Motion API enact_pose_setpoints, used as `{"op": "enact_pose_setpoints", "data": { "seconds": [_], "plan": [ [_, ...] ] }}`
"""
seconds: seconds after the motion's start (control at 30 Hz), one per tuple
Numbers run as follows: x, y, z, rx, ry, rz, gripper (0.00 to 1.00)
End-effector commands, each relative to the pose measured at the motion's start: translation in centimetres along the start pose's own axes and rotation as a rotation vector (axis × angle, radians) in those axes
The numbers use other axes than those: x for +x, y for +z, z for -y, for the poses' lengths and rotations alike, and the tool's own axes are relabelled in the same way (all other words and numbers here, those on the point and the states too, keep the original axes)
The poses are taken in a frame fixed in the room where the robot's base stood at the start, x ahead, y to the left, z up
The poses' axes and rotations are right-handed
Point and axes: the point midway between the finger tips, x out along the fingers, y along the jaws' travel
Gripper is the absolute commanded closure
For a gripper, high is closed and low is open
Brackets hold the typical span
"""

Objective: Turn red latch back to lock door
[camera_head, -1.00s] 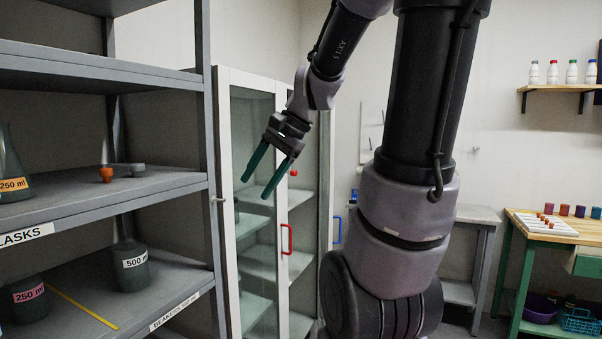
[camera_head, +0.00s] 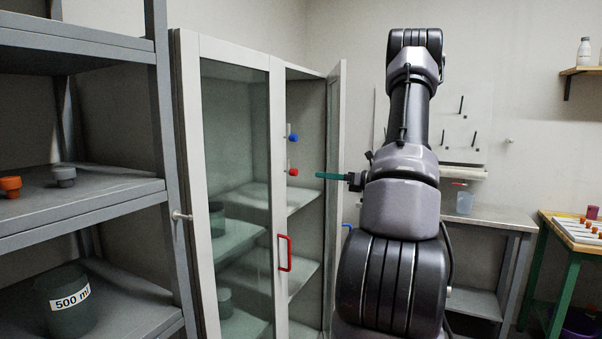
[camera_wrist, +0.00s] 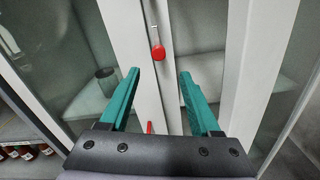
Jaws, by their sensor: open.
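The red latch (camera_head: 293,172) is a small round knob on the cabinet's middle upright, below a blue knob (camera_head: 293,137). In the wrist view the red latch (camera_wrist: 157,52) lies just beyond the gap between my fingertips, with a thin pin above it. My gripper (camera_head: 318,176) has teal fingers pointing left, about level with the red latch, and looks apart from it. In the wrist view my gripper (camera_wrist: 159,76) is open with nothing between the fingers. The left glass door (camera_head: 236,190) of the cabinet is closed; the right door (camera_head: 335,150) stands open.
A red handle (camera_head: 285,252) is on the left door below the latch, and a blue handle (camera_head: 347,228) is on the open right door. A grey shelf rack (camera_head: 165,150) stands close on the left. A metal table (camera_head: 490,216) is behind my arm.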

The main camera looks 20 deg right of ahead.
Motion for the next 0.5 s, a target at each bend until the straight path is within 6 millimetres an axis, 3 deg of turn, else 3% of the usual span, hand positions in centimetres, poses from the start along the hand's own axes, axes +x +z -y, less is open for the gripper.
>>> {"op": "enact_pose_setpoints", "data": {
  "seconds": [0.5],
  "plan": [
    [8.7,-0.1,-0.2,-0.002,0.007,-0.003,0.36]
  ]
}}
